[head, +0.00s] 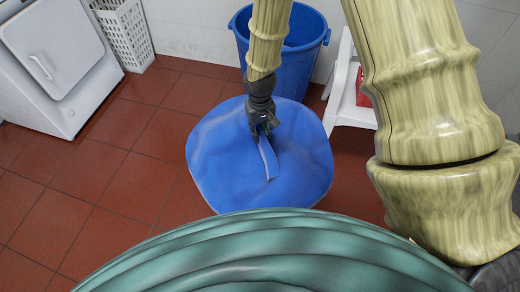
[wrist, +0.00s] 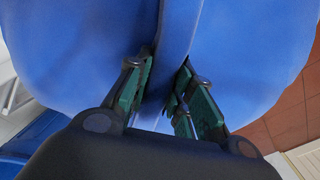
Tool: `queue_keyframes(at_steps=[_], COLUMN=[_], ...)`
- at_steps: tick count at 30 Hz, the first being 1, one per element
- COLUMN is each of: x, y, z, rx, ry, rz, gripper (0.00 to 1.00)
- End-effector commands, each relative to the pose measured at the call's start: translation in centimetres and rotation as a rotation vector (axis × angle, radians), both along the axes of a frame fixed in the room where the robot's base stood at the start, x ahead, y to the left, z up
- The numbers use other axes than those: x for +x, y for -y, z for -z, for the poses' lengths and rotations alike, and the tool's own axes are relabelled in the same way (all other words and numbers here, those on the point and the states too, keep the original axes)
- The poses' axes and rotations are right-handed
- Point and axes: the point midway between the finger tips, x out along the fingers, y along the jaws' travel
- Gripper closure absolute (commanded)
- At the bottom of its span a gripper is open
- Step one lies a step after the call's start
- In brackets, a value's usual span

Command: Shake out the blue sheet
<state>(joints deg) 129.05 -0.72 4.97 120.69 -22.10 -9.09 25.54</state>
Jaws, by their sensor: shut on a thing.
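The blue sheet (head: 225,160) shows in the head view as a rounded, mostly spread shape with a raised fold near its middle. My gripper (head: 266,132) is over the sheet and shut on that fold. In the wrist view, the sheet (wrist: 75,50) fills most of the picture. The two green-padded fingers of my gripper (wrist: 166,90) stand on either side of a ridge of cloth. I cannot tell whether the sheet's underside touches the floor.
A blue bin (head: 310,65) stands behind the sheet, close to it. A white step stool (head: 345,100) is to its right. A white appliance (head: 60,60) and a white basket (head: 125,35) are at the back left. The red tiled floor (head: 110,160) is clear at left.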

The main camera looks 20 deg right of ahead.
Motion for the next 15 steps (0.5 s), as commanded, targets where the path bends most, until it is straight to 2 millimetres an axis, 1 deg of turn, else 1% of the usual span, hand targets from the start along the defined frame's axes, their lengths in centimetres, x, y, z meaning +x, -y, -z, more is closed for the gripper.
queue_keyframes(at_steps=[2, 8, 9, 11, 15], x=[0.1, 0.1, 0.2, 0.2, 0.2], y=[0.0, 0.0, 0.0, 0.0, 0.0], z=[-0.3, -3.6, -4.5, -5.7, -9.2], rx=[0.0, 0.001, 0.001, 0.001, 0.002], ry=[0.002, 0.004, 0.006, 0.006, 0.006], rz=[0.0, 0.001, 0.002, 0.001, 0.001], gripper=[1.0, 1.0, 1.0, 1.0, 1.0])
